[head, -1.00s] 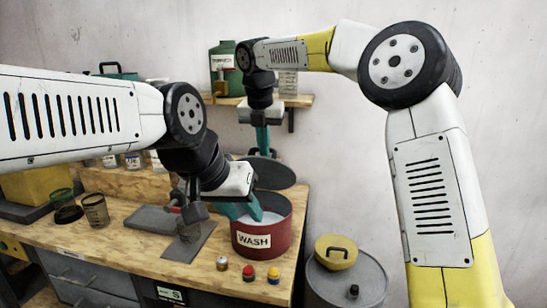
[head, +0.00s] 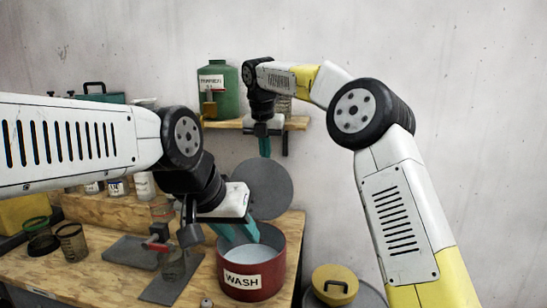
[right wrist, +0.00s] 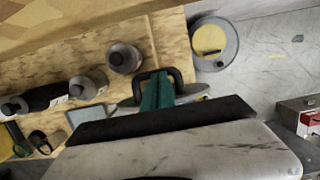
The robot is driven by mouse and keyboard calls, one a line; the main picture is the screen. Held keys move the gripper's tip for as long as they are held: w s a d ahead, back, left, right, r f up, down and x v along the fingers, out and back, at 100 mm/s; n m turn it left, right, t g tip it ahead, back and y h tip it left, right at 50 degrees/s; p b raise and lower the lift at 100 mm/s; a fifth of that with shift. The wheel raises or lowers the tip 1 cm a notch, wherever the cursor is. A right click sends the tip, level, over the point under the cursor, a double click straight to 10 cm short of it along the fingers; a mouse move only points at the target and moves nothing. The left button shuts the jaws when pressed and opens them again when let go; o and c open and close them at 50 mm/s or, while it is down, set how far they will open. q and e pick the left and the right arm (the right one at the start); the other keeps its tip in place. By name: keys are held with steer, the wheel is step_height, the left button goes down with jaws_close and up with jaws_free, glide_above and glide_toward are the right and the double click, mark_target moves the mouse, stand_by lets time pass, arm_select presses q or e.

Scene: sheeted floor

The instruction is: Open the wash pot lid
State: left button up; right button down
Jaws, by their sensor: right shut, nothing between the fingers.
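The wash pot (head: 240,288) is a red round pot labelled WASH, standing open-topped on the bench with a pale inside. Its lid (head: 268,192) is a dark grey disc, standing steeply tilted behind the pot. My right gripper (head: 265,150) is shut just above and behind the lid. In the right wrist view its teal fingers (right wrist: 158,92) are together at a black arched handle (right wrist: 181,78); whether they touch it is unclear. My left gripper (head: 238,234) has its teal fingers apart at the pot's mouth, with nothing seen between them; the fingertips are partly hidden.
A yellow lid (head: 334,282) with a handle sits on a grey drum right of the bench. Left of the pot are a grey slab (head: 130,252) and mesh cups (head: 72,243). A shelf (head: 296,123) holds a green canister (head: 219,92) behind.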

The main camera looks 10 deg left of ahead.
steer(key=shift+w, duration=0.25)
stand_by(0.3)
